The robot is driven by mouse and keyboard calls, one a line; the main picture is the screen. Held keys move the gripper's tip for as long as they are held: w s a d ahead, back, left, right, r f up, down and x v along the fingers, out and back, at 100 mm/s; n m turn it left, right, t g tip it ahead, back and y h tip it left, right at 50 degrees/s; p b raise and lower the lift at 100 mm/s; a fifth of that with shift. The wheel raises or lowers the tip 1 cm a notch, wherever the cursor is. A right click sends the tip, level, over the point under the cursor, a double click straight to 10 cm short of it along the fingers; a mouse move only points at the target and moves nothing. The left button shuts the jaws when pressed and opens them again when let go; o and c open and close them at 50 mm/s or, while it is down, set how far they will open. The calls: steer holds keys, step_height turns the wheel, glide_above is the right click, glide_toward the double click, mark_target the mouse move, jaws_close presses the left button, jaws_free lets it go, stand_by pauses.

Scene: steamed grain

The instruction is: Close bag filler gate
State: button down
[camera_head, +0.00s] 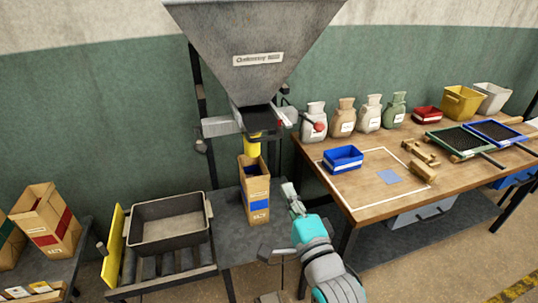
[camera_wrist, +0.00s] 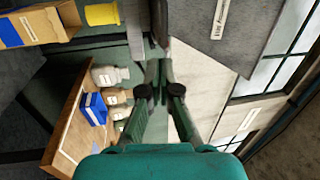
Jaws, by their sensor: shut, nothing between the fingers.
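The bag filler is a grey funnel hopper (camera_head: 258,55) with a dark outlet and gate area (camera_head: 262,118) under it. A pale metal bar (camera_head: 218,127) sticks out to the left of the outlet. A red knob (camera_head: 319,127) shows to the right, in front of a white sack. The yellow spout (camera_head: 253,148) points down over an open brown paper bag (camera_head: 256,200), and both show at the upper left of the wrist view. My gripper (camera_head: 291,193) is shut and empty, right of the bag and below the gate. In the wrist view its fingertips (camera_wrist: 159,70) point towards the hopper.
A wooden table (camera_head: 350,195) stands at right with a blue bin (camera_head: 343,158), several sacks and sieves. A grey tub (camera_head: 168,228) sits on rollers at left beside a yellow panel (camera_head: 113,245). More paper bags (camera_head: 48,222) stand far left.

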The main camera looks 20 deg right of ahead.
glide_toward(263, 138)
steer(key=w, duration=0.5)
steer(key=shift+w+d+r, duration=0.1)
steer(key=shift+w+d, duration=0.05)
steer(key=shift+d, duration=0.05)
steer(key=shift+w+r, duration=0.1)
steer(key=shift+w, duration=0.7)
steer(key=shift+w+r, duration=0.1)
steer(key=shift+w, duration=2.2)
